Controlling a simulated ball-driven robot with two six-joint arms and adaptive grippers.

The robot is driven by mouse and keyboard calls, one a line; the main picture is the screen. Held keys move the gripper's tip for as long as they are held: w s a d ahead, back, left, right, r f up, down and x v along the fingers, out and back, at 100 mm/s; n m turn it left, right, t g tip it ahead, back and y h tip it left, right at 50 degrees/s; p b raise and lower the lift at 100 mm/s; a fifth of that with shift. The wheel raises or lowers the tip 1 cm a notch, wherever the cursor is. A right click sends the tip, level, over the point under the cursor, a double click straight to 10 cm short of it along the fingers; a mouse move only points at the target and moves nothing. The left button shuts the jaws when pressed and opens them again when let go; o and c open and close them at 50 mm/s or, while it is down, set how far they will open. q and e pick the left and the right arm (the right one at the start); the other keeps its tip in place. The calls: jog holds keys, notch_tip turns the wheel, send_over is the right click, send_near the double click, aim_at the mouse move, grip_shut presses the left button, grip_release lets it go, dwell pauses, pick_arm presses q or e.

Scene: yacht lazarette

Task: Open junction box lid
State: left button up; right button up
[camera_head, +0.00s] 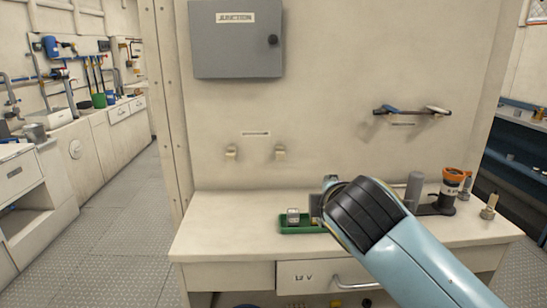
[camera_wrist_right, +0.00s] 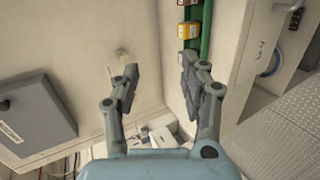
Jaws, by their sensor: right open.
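The grey junction box (camera_head: 237,40) hangs on the wall at the top of the head view, with a "JUNCTION" label and a dark round knob (camera_head: 272,40) at its right side. Its lid looks closed. The junction box (camera_wrist_right: 38,112) also shows at the left of the right wrist view. My right gripper (camera_wrist_right: 159,67) is open and empty, its fingers apart from the box. In the head view my right wrist hides most of that gripper, which is over the bench, below and right of the box. My left gripper is not in view.
The bench (camera_head: 225,240) carries a green tray (camera_head: 300,230) with a small metallic item. A grey cylinder (camera_head: 414,188) and an orange-and-black item (camera_head: 452,188) stand at its right. A wall rack (camera_head: 412,111) holds tools. The wall below the box has two small hooks (camera_head: 231,153).

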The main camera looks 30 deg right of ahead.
jog(key=w+d+r+n+t+h, duration=0.2)
jog(key=w+r+n+t+h, duration=0.15)
jog(key=w+r+n, duration=0.6)
jog(key=n+t, duration=0.6)
jog(key=n, duration=0.4)
send_near(273, 40)
jog(key=shift+m+h, duration=0.25)
jog(key=shift+h, duration=0.2)
jog(key=p+x, duration=0.1)
jog(key=x, duration=0.6)
jog(key=shift+w+a, duration=0.1)
jog(key=shift+w, duration=0.1)
jog(key=shift+p+x, duration=0.3)
jog(key=shift+x, duration=0.45)
grip_shut()
